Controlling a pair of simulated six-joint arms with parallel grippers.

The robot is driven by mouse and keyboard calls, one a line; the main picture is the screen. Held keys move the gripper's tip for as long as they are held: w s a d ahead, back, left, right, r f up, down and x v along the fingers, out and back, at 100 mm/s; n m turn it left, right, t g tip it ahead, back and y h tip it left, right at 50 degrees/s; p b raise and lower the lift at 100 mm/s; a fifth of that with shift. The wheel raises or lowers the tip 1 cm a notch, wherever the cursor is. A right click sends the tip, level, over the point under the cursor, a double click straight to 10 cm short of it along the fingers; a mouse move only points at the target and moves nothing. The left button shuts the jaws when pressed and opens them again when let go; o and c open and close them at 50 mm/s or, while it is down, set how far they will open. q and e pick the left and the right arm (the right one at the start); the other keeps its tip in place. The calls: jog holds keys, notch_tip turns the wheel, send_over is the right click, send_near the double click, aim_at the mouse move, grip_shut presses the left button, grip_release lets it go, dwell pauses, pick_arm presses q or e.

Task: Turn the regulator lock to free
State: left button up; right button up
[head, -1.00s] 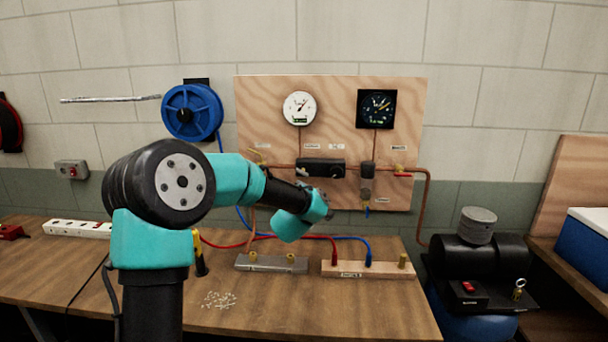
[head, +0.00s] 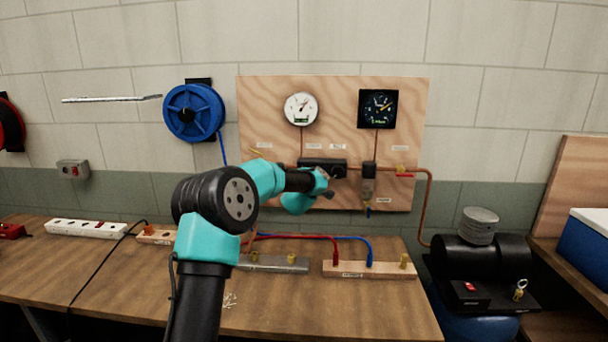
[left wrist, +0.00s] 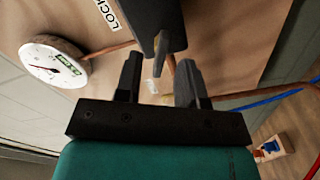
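The regulator is a black block (head: 323,163) on the wooden panel, under the white gauge. In the left wrist view a black housing (left wrist: 152,18) is close, beside a label whose visible letters read "LOCK". A small dark lever (left wrist: 161,52) sticks out of the housing toward my fingers. My left gripper (left wrist: 159,62) is open, its two fingers apart with the lever's tip between or just ahead of them; contact cannot be told. In the head view my left gripper (head: 328,192) is just below the regulator block, partly hidden by its own wrist. My right gripper is not in view.
The wooden panel (head: 270,110) carries a white gauge (head: 301,108), a black gauge (head: 377,108) and copper pipes. Below, red and blue hoses run to a wooden block (head: 345,270) on the bench. A compressor (head: 480,255) stands at the right.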

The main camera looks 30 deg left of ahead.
pick_arm(q)
jog(key=shift+x, duration=1.75)
jog(key=shift+c, duration=0.5)
grip_shut()
